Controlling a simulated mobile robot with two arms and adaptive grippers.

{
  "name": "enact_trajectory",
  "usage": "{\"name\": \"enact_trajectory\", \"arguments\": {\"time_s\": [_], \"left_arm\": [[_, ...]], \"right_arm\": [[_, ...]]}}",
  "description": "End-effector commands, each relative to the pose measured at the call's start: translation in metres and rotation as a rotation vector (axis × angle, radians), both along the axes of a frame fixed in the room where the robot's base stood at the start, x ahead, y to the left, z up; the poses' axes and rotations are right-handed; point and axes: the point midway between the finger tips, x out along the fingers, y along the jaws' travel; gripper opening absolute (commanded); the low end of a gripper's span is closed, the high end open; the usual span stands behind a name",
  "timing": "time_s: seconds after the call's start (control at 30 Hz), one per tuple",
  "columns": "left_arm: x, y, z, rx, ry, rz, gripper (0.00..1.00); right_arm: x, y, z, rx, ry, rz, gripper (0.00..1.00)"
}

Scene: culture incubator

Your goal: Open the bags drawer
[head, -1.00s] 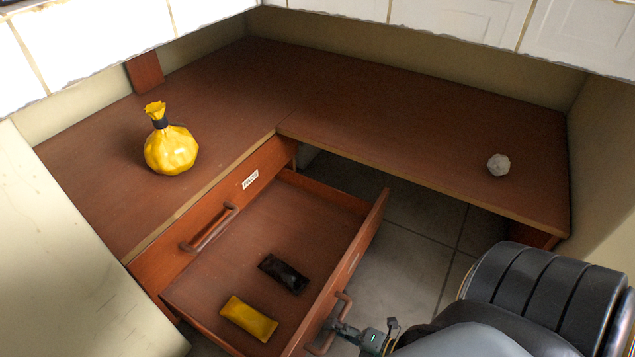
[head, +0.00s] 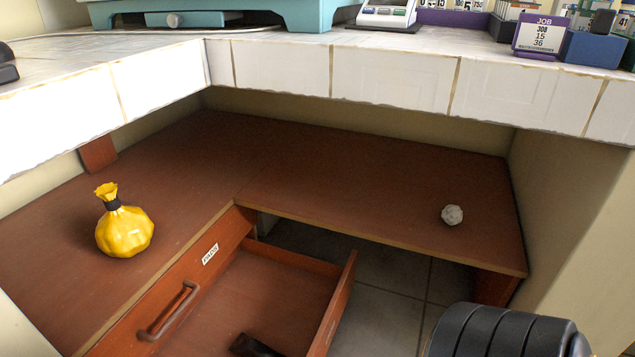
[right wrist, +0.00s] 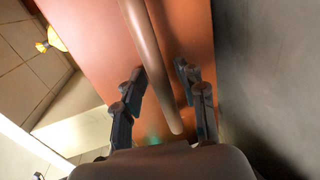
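An open wooden drawer (head: 270,291) stands pulled out at the bottom of the head view, its front panel (head: 338,308) on the right. A dark packet (head: 254,345) lies inside. Above it is a shut drawer front (head: 195,275) with a bar handle (head: 168,312) and a small white label (head: 210,254), too small to read surely. In the right wrist view my right gripper (right wrist: 160,78) has its fingers apart on either side of a long bar handle (right wrist: 150,55) on a reddish wooden panel. Contact is not clear. My left gripper is in neither view.
Tiled floor shows beyond the drawer.

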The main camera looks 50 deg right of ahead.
Motion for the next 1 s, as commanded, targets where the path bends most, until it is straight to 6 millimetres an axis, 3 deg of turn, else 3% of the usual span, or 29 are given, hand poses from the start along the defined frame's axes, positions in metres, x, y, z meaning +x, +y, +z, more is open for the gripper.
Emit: {"name": "enact_trajectory", "arguments": {"time_s": [0.27, 0.7, 1.0], "left_arm": [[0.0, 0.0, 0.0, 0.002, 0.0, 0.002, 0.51], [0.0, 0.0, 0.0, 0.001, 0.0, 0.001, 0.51], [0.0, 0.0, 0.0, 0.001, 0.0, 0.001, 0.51]], "right_arm": [[-0.02, -0.007, 0.002, -0.002, 0.006, -0.001, 0.39], [-0.098, -0.035, 0.02, 0.0, 0.002, 0.0, 0.39], [-0.111, -0.04, 0.024, 0.0, -0.001, 0.0, 0.39]]}}
